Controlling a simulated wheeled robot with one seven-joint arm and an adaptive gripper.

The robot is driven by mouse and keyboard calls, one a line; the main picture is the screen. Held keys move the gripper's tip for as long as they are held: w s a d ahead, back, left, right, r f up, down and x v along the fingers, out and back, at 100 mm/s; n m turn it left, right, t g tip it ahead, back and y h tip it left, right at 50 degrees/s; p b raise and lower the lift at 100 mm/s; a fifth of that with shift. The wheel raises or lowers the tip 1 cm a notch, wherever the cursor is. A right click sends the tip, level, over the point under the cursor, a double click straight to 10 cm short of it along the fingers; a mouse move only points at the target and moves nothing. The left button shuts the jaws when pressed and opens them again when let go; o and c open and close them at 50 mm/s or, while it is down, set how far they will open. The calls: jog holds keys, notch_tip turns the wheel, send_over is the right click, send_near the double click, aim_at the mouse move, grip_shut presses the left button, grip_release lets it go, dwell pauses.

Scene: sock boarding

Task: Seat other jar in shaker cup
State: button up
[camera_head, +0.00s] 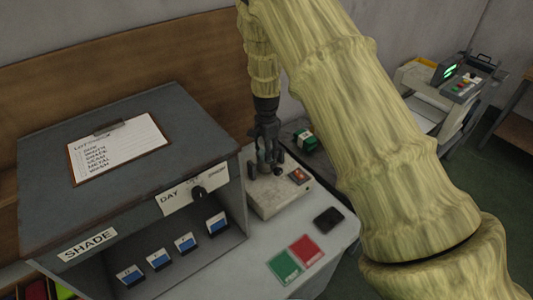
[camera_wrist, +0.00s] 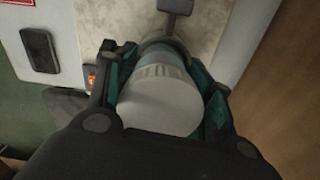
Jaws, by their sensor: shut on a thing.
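My gripper (camera_head: 265,150) points down over the beige shaker box (camera_head: 272,200) in the head view. In the wrist view my gripper (camera_wrist: 165,92) is shut on a jar (camera_wrist: 160,102) with a pale, wide round end facing the camera and a ribbed band. The far end of the jar meets a grey ring-like part (camera_wrist: 172,41) on the shaker, which seems to be the cup. The jar hides most of it, so I cannot tell how deep the jar sits. The other jar cannot be made out.
A grey shade cabinet (camera_head: 120,125) stands close to the left of the shaker, with a clipboard (camera_head: 118,148) on top. A dark flat object (camera_head: 328,219) and green and red cards (camera_head: 294,260) lie on the pale counter. A green-topped box (camera_head: 305,141) is behind the shaker.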

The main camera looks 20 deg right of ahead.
jog(key=shift+w+d+f, duration=0.1)
jog(key=shift+w+f, duration=0.25)
jog(key=shift+f, duration=0.1)
jog(key=o, duration=1)
jog(key=shift+r, duration=0.1)
jog(key=o, duration=0.5)
jog(key=shift+s+r, duration=0.2)
jog(key=shift+s, duration=0.1)
jog(key=shift+c, duration=0.2)
jog(key=shift+w+f, duration=0.2)
notch_tip(320, 180, up, 12)
jog(key=b, duration=0.5)
jog(key=shift+r, duration=0.1)
